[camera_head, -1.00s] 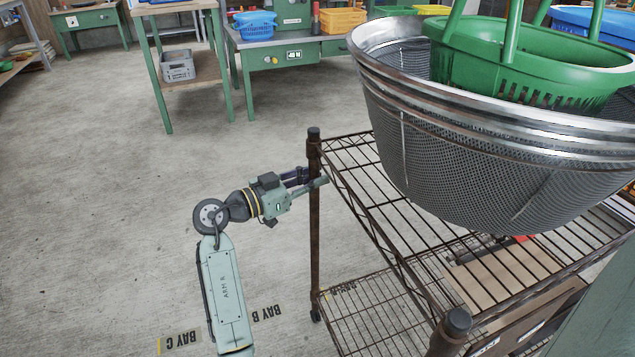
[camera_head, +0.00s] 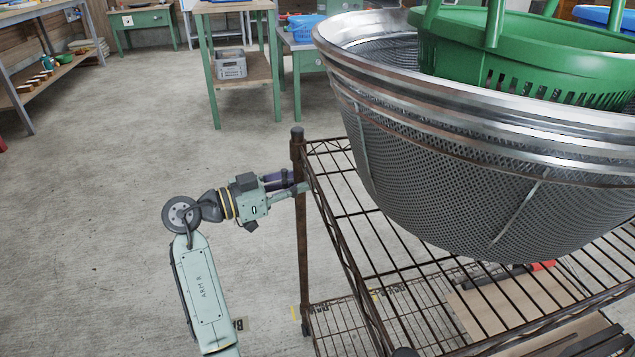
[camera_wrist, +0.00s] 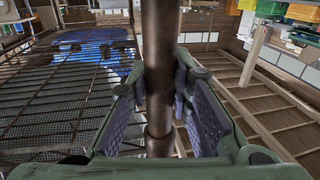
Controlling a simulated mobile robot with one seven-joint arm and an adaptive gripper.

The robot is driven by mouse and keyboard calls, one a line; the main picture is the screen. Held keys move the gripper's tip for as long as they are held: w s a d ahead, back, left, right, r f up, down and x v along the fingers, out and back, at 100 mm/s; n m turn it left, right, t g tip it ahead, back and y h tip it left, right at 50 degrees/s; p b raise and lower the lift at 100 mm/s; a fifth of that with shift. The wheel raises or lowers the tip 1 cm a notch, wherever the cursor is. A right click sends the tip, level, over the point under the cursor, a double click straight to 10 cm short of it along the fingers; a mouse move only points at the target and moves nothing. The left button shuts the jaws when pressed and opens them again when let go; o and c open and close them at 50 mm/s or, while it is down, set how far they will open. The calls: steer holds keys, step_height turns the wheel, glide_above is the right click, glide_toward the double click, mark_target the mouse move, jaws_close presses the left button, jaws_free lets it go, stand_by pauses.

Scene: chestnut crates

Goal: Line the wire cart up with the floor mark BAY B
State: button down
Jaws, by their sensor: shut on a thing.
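The wire cart (camera_head: 302,240) is a brown wire-shelf cart with upright posts, at the right of the head view. My gripper (camera_head: 290,184) is shut on its near-left corner post. In the wrist view the post (camera_wrist: 160,80) stands between my two finger pads (camera_wrist: 165,105). A floor label (camera_head: 240,324) shows part of a letter, upside down, beside my arm; my arm hides the rest, so I cannot tell which bay it names. A short yellow floor line (camera_head: 295,312) lies just left of the cart's post.
A large metal mesh basket (camera_head: 450,180) with a green basket (camera_head: 530,65) in it rides on the cart's top and hides much of it. Green workbenches (camera_head: 212,80) stand at the back. A shelf (camera_head: 25,85) stands far left. The floor between is clear.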

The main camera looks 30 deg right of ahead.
steer(key=shift+w+a, duration=0.15)
steer(key=shift+a, duration=0.55)
steer(key=c, duration=1.4)
jaws_free()
steer(key=shift+c, duration=0.2)
steer(key=shift+a, duration=0.1)
steer(key=a, duration=1.2)
steer(key=shift+w, duration=0.35)
